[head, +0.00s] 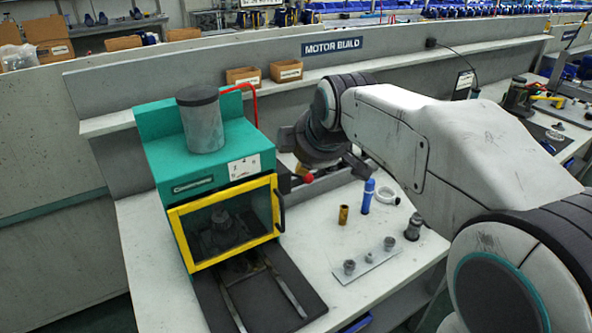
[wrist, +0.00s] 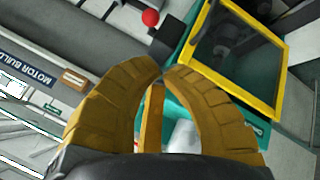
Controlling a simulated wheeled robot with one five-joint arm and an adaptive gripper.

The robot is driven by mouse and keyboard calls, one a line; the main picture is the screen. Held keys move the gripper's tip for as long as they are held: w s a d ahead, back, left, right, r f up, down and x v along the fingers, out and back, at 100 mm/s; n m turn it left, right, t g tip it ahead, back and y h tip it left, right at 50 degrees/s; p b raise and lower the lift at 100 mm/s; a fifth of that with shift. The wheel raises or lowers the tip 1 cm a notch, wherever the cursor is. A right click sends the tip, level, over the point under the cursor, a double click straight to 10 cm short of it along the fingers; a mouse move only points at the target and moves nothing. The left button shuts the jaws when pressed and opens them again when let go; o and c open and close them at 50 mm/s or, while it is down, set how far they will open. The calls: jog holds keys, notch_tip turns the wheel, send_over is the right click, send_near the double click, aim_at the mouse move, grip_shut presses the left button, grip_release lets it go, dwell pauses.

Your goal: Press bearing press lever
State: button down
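The bearing press (head: 205,160) is a teal housing with a grey cylinder on top and a yellow-framed clear door (head: 230,222). Its lever ends in a red ball knob (head: 308,178) at the housing's right side. In the wrist view the red knob (wrist: 150,18) is at the top, beyond my fingertips and apart from them. My gripper (wrist: 162,73) has its yellow-brown fingers curved together at the tips, with nothing seen held. In the head view my gripper is largely hidden by my wrist, close beside the knob. The lever's base is partly hidden.
A blue marker-like bottle (head: 368,196), a brass cylinder (head: 343,214) and a white ring (head: 387,195) stand on the bench right of the press. A plate with grey parts (head: 368,260) lies in front. A partition with a "MOTOR BUILD" sign (head: 335,46) runs behind.

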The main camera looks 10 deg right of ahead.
jog(key=p+x, duration=0.1)
jog(key=x, duration=0.9)
